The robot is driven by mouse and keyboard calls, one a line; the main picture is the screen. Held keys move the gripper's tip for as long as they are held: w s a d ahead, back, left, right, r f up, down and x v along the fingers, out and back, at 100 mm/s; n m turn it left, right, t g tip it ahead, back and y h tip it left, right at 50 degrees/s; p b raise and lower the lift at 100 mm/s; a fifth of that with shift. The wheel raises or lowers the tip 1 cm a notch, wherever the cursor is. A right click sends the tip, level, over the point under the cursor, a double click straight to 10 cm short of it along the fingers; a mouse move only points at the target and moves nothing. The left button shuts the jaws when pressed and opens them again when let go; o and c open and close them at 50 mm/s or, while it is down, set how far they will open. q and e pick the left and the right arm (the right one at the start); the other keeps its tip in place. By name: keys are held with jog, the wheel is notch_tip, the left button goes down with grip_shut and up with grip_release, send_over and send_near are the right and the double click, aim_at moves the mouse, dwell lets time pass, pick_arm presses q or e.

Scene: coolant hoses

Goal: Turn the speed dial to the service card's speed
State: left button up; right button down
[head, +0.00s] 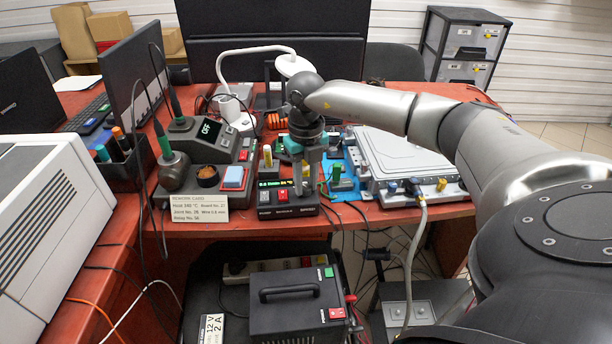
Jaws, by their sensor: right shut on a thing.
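The service card (200,208) is a pale printed label at the front edge of the red bench. Its small lines of text are only partly readable. A black control box (272,212) with a small green-lit display and a red button stands to the right of the card. My right gripper (306,189) points straight down over the right part of this box. Its fingers are shut at the box's top, where they appear to be around the speed dial. The fingers hide the dial, so its setting cannot be read. My left gripper is out of view.
A soldering station (208,130) and a blue-topped sponge tray (234,177) stand left of the box. A silver cold plate (400,158) with hose fittings lies to the right. A black power unit (290,305) sits below the bench edge. Cables hang at the front.

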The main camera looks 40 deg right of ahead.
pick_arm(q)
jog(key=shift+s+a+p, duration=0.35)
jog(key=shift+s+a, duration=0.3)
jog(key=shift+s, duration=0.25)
pick_arm(e)
jog(key=shift+n, duration=1)
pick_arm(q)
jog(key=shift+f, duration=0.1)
pick_arm(e)
jog(key=c, duration=0.6)
grip_release()
jog(key=shift+c, duration=0.2)
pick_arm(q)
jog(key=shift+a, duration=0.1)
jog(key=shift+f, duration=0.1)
